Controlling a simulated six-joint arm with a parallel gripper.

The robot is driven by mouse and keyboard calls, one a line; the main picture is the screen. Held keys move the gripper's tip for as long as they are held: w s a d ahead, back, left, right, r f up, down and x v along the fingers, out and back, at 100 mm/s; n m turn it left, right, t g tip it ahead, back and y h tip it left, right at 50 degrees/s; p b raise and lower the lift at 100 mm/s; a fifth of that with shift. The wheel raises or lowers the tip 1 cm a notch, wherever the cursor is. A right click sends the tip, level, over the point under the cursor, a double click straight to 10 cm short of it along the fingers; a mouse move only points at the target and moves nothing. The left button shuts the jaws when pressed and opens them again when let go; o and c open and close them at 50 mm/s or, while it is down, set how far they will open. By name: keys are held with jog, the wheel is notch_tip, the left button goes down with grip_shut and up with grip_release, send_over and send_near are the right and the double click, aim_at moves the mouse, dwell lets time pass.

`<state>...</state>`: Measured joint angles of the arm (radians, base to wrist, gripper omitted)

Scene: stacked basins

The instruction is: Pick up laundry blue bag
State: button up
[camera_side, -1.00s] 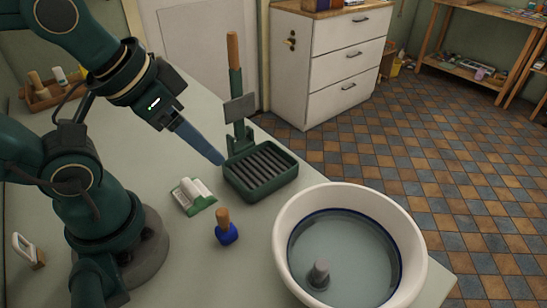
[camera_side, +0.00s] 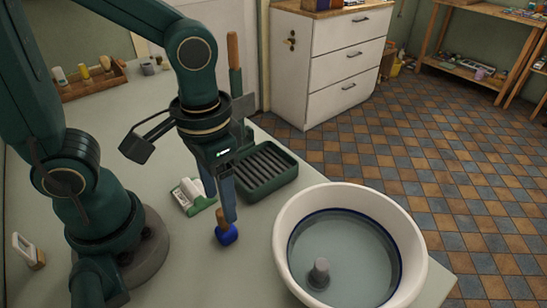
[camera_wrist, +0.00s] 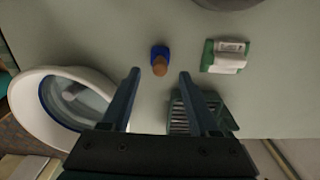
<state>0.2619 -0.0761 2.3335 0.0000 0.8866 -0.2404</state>
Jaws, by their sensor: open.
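The laundry blue bag is a small round blue bundle (camera_side: 229,237) with a wooden peg-like top. It stands on the pale worktop in front of the green-and-white packet. My gripper (camera_side: 219,208) points down just above it, and one finger partly covers the peg in the side view. In the wrist view the bag (camera_wrist: 159,50) shows ahead of the gap between my two spread fingers (camera_wrist: 160,74). Nothing is between the fingers. I cannot tell exactly how high the fingertips are above the peg.
A white basin of water (camera_side: 286,225) with a grey knob inside stands to the right. The green-and-white packet (camera_side: 190,196) lies close by. Worktop in front of the bag is clear.

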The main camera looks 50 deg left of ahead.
aim_at(221, 211)
jog(key=shift+f, duration=2.45)
grip_shut()
